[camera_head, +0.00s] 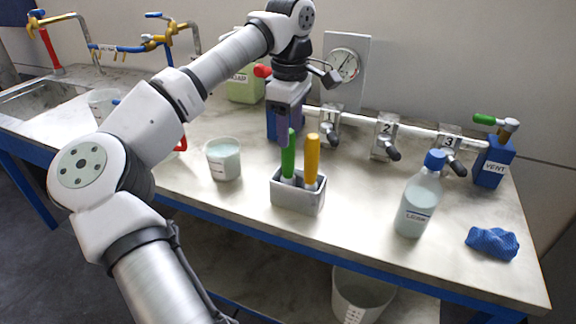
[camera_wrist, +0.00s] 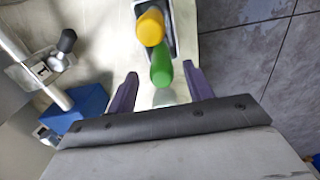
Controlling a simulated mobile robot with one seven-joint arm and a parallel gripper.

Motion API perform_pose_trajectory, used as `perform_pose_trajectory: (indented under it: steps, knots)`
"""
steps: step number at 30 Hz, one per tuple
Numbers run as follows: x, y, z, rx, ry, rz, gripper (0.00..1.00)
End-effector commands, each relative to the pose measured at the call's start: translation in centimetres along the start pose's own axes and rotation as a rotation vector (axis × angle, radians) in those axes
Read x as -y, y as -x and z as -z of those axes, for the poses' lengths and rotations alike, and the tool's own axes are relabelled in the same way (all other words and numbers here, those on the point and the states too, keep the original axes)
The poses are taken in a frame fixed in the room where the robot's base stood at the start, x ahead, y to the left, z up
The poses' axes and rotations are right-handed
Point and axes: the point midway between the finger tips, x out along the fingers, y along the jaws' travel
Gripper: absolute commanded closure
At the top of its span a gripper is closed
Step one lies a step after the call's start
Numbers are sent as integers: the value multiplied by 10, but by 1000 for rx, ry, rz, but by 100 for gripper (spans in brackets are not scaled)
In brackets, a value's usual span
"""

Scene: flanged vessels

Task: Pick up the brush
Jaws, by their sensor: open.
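A grey holder (camera_head: 297,198) stands on the bench with two upright handles in it, one green (camera_head: 288,158) and one yellow (camera_head: 311,160). The heads below are hidden in the holder, so I cannot tell which is the brush. My gripper (camera_head: 286,138) points down with purple fingers, just above and behind the green handle. In the wrist view, my gripper (camera_wrist: 161,73) is open and empty. The green handle (camera_wrist: 161,66) lies in line with the gap between the fingertips, and the yellow handle (camera_wrist: 150,27) is just beyond it.
A beaker (camera_head: 223,160) stands left of the holder. A labelled bottle (camera_head: 417,200) and a crumpled blue cloth (camera_head: 492,243) are on the right. Numbered valves on a pipe (camera_head: 358,120) run behind. A blue block (camera_wrist: 77,110) sits left of my fingers. The bench front (camera_head: 350,240) is clear.

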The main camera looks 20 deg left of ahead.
Motion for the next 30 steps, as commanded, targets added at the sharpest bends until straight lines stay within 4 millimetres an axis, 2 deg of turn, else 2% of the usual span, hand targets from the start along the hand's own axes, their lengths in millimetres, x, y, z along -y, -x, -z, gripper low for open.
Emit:
perform_pose_trajectory:
  steps: [12,20,30]
  knots:
    - [2,-50,4,2,0,1,49]
    - [1,-52,4,0,0,0,49]
    - [1,-52,4,1,0,0,93]
